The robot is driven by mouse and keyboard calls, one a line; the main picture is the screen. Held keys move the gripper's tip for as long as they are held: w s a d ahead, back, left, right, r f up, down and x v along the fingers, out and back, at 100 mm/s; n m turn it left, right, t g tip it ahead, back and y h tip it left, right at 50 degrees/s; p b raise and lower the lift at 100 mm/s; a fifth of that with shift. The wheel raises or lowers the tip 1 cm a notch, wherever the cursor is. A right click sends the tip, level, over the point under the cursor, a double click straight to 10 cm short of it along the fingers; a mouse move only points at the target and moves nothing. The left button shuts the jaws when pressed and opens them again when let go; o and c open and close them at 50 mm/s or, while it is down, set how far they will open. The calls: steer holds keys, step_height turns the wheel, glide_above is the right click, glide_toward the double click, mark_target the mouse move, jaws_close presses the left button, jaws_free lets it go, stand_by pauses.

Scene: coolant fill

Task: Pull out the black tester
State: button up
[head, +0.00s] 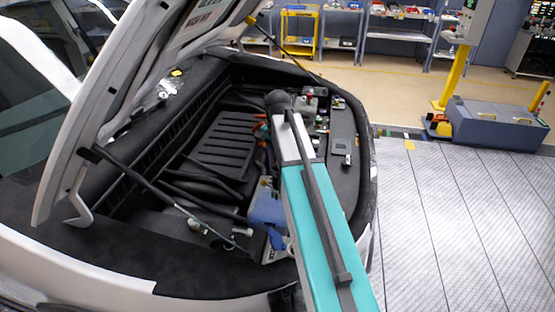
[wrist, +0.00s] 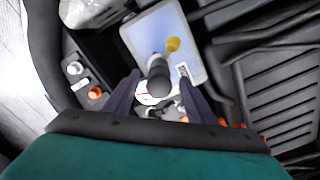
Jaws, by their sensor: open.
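The black tester (wrist: 158,76) shows in the wrist view as a dark round-ended cylinder pointing toward the camera. It stands over a whitish fitting beside the front edge of a pale blue-grey tank (wrist: 145,30) with a yellow cap (wrist: 172,44). My gripper (wrist: 160,78) is open, with one dark finger on each side of the tester. Gaps show between the tester and both fingers, so it is not clamped. I cannot tell how deep the tester is seated. In the head view the blue tank (head: 265,207) shows left of my arm. My arm hides the tester and fingers there.
The open engine bay surrounds my arm, with the raised hood (head: 110,95) and a hood strut (head: 165,195) at left. The ribbed black cover (wrist: 285,90) and hoses lie right of the tank in the wrist view.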

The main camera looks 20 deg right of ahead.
steer(key=shift+f+p, duration=0.35)
steer(key=shift+f, duration=1.1)
jaws_close()
steer(key=c, duration=0.9)
jaws_free()
steer(key=shift+c, duration=0.2)
steer(key=shift+n, duration=0.4)
steer(key=shift+n+p, duration=0.45)
steer(key=shift+n, duration=0.75)
